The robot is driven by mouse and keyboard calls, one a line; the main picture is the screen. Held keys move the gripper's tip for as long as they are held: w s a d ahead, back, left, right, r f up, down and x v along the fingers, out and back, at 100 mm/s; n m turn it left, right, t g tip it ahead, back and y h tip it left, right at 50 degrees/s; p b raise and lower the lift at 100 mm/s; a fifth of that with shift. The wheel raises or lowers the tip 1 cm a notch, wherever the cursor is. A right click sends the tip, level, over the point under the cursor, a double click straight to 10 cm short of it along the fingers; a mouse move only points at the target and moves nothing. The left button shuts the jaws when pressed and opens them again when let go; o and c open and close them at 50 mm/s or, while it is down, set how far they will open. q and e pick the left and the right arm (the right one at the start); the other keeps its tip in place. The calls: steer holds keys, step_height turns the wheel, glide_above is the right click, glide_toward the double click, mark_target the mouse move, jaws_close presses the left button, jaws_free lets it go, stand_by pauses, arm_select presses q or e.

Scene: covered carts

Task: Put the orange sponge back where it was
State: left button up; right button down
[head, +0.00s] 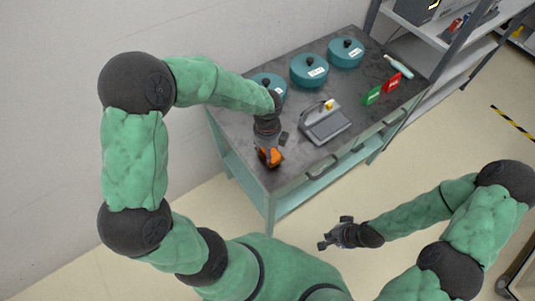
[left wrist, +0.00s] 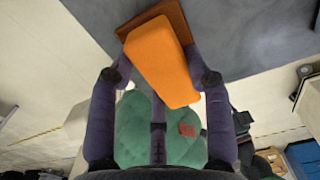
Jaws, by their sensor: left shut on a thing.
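The orange sponge (head: 272,157) is held in my left gripper (head: 268,152) at the near left corner of the cart's dark top (head: 235,120). In the left wrist view the orange sponge (left wrist: 166,68) sits between the two fingers, tilted, with a darker brown part at its far end. I cannot tell whether it touches the top. My right gripper (head: 335,233) is open and empty, low in front of the cart and apart from it. Three teal lidded pots stand along the back: the left one (head: 275,86) partly behind my left arm, the middle one (head: 309,71) and the right one (head: 345,53).
A small dark block (head: 284,138) lies beside my left gripper. A green card (head: 373,96), a red card (head: 392,83) and a pale tube (head: 400,66) are at the right. Shelving (head: 425,30) stands beyond.

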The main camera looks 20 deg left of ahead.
arm_select(q)
steer(key=shift+f, duration=1.15)
steer(key=shift+f, duration=0.1)
steer(key=o, duration=1)
step_height(320, 180, up, 12)
steer(key=p, duration=0.3)
steer(key=shift+p, duration=0.35)
